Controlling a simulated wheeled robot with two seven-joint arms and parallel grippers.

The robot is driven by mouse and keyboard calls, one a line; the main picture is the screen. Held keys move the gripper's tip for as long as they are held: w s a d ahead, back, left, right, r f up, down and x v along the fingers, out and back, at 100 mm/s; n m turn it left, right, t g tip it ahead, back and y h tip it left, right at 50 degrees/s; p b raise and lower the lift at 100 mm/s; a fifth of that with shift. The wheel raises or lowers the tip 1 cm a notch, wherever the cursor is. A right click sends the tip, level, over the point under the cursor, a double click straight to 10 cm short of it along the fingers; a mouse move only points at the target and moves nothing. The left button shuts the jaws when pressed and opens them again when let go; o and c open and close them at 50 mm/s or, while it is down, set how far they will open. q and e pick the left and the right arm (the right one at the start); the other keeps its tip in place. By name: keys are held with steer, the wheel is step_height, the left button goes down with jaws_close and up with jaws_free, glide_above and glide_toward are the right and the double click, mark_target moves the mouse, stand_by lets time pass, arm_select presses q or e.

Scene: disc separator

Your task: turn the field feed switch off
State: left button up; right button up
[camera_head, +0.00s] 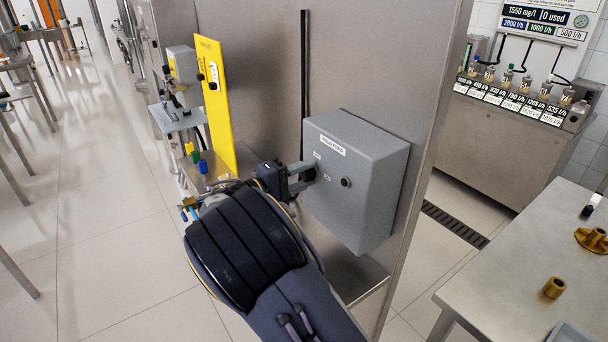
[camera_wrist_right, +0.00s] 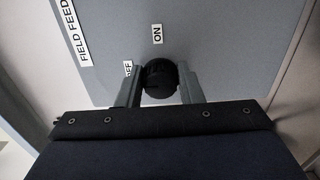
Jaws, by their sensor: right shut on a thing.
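The field feed box (camera_head: 380,165) is a grey box on a steel panel, with a "FIELD FEED" label that also shows in the right wrist view (camera_wrist_right: 72,30). Its black round switch knob (camera_wrist_right: 159,76) sits between the two fingers of my right gripper (camera_wrist_right: 159,86), which is shut on it. "ON" (camera_wrist_right: 157,34) and "OFF" (camera_wrist_right: 127,68) labels stand near the knob; I cannot tell which one it points to. In the head view my right gripper (camera_head: 306,179) meets the box's front at the left and hides most of the knob. My left gripper is not in view.
A second dark round fitting (camera_head: 346,182) sits on the box's front, right of my gripper. A yellow plate (camera_head: 215,105) stands upright at the left of the panel. A steel table (camera_head: 510,285) with brass parts is at the lower right.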

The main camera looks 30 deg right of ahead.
steer(key=o, duration=1)
steer(key=shift+a, duration=0.1)
steer(key=shift+s+a+b, duration=0.15)
steer(key=shift+a+b, duration=0.25)
steer(key=shift+a, duration=1.55)
steer(key=shift+s+a+b, duration=0.15)
steer(key=shift+a+b, duration=0.2)
steer(key=shift+a, duration=1.55)
